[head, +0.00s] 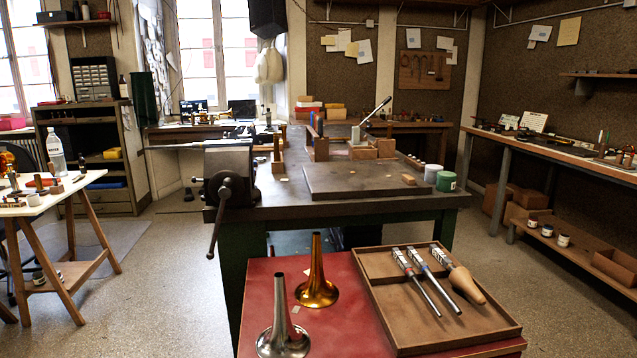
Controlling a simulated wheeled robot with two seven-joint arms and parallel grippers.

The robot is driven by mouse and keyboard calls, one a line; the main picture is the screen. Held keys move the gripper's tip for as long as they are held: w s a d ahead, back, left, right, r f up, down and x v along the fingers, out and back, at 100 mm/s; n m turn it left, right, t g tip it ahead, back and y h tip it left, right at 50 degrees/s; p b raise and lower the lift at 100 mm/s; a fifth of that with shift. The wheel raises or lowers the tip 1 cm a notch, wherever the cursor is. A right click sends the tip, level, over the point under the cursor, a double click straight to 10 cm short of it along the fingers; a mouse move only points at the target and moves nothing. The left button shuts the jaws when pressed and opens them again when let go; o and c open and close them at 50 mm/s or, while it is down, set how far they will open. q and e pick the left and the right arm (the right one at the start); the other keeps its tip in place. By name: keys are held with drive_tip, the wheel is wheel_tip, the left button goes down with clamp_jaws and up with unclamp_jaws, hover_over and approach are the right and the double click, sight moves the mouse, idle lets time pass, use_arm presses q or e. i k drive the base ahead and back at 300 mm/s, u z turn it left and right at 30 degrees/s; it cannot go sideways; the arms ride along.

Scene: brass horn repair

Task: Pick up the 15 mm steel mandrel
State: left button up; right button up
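Two steel rods with white labels lie side by side in a shallow wooden tray (490,336) on a red-topped surface. One rod with a red band (417,280) lies to the left, and one with a blue band (432,272) lies in the middle. To their right lies a bulbous wooden piece (467,284), also labelled. The label print is too small to read, so I cannot tell which is the 15 mm mandrel. Neither of my grippers is in view.
A brass bell (317,280) and a silver bell (283,335) stand left of the tray on the red top (258,290). Behind is a dark bench (290,205) with a vise (228,170) and a flat board (350,183). The tray's raised rim surrounds the rods.

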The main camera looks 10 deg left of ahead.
sight(196, 145)
drive_tip(key=u, duration=1.8)
drive_tip(key=i, duration=3.85)
drive_tip(key=z, duration=1.4)
drive_tip(key=i, duration=1.9)
drive_tip(key=z, duration=3.55)
